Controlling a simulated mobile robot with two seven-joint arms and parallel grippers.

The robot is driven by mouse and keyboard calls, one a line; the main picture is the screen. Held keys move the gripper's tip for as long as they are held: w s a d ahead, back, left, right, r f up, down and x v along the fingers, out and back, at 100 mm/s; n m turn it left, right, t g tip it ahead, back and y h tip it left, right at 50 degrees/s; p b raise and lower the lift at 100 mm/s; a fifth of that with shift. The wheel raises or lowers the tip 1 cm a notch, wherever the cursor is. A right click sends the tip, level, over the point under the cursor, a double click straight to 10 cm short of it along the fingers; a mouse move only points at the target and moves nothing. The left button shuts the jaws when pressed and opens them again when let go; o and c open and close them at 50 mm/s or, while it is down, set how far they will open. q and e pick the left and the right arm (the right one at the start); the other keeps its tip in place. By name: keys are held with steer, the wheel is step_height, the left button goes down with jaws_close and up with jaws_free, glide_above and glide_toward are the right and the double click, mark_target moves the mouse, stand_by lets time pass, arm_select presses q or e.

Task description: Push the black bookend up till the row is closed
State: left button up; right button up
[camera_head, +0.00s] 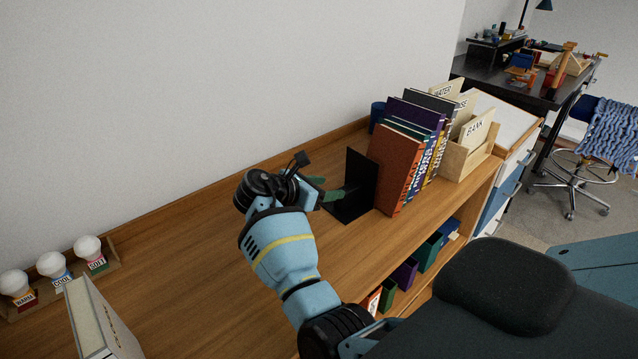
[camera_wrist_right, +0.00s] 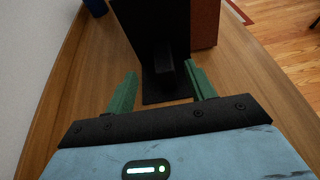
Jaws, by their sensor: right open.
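The black bookend (camera_head: 358,183) stands upright on the wooden shelf top at the left end of the row of books (camera_head: 402,158). Its upright plate is close to the orange-red book, and I cannot tell if they touch. My right gripper (camera_head: 332,190) is open at the bookend's left side, low over its base plate. In the right wrist view the bookend (camera_wrist_right: 154,30) stands ahead of the open green fingers of the gripper (camera_wrist_right: 161,92), with nothing held between them. My left gripper is not in view.
A wooden letter holder (camera_head: 467,158) with labelled cards stands at the row's right end. A dark blue cup (camera_head: 377,115) is behind the books. The shelf top between is clear.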

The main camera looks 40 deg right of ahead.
mark_target(350, 186)
steer(key=shift+s+d, duration=0.15)
steer(key=shift+s, duration=0.1)
steer(key=shift+s+d, duration=0.1)
steer(key=shift+d, duration=0.15)
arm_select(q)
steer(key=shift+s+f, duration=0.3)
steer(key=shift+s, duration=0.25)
arm_select(e)
steer(key=shift+w+x, duration=0.2)
steer(key=shift+x, duration=3.3)
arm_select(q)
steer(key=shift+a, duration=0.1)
arm_select(e)
steer(key=shift+f, duration=0.1)
steer(key=shift+c, duration=0.2)
jaws_close()
steer(key=shift+d, duration=0.2)
